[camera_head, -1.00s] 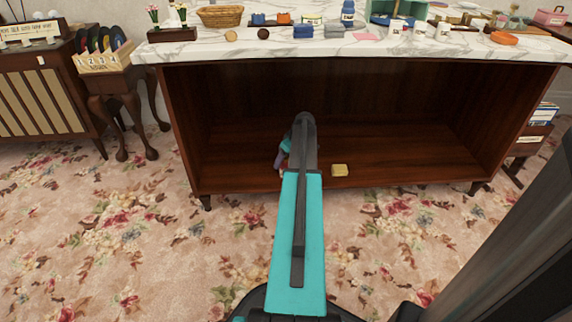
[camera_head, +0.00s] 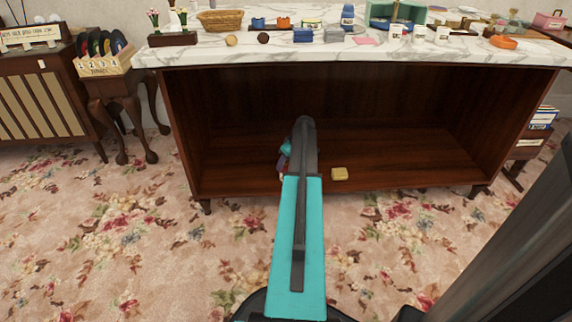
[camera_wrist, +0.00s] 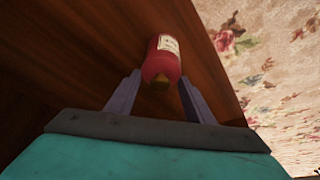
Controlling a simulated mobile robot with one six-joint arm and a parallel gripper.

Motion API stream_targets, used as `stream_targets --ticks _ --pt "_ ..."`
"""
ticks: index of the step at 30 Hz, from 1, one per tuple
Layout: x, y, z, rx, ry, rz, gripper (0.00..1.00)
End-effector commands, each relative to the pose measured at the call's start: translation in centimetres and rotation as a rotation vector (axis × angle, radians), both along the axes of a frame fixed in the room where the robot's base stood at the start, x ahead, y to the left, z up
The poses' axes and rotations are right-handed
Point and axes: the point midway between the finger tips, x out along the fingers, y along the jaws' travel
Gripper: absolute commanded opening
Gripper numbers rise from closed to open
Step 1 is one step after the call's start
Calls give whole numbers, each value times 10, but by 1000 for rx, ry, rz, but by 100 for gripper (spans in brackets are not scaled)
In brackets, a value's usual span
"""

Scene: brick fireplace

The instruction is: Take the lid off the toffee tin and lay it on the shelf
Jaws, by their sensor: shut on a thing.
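A red cylinder (camera_wrist: 162,60) with a cream label and a dull gold end shows in the wrist view, between my gripper's (camera_wrist: 160,78) two grey-purple fingers. The gripper is shut on it, and its gold end faces the camera. I cannot tell whether it is the toffee tin, and no separate lid can be made out. In the head view my gripper (camera_head: 282,173) is low at the front of the dark wooden shelf (camera_head: 400,160), mostly hidden behind my arm. The cylinder is not clearly visible there.
The shelf is bare further right. The marble top (camera_head: 250,51) overhangs it and carries many small items. Flowered carpet (camera_head: 150,240) lies in front.

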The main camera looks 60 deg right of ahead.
Motion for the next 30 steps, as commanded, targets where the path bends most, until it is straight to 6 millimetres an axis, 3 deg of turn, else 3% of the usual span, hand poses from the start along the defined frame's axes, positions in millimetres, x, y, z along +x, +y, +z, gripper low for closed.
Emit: stream_targets --ticks 8,15,30 --pt "0 0 13 0 0 0 27" --pt "0 0 41 -1 -1 0 27" --pt "-113 1 49 2 0 -4 27"
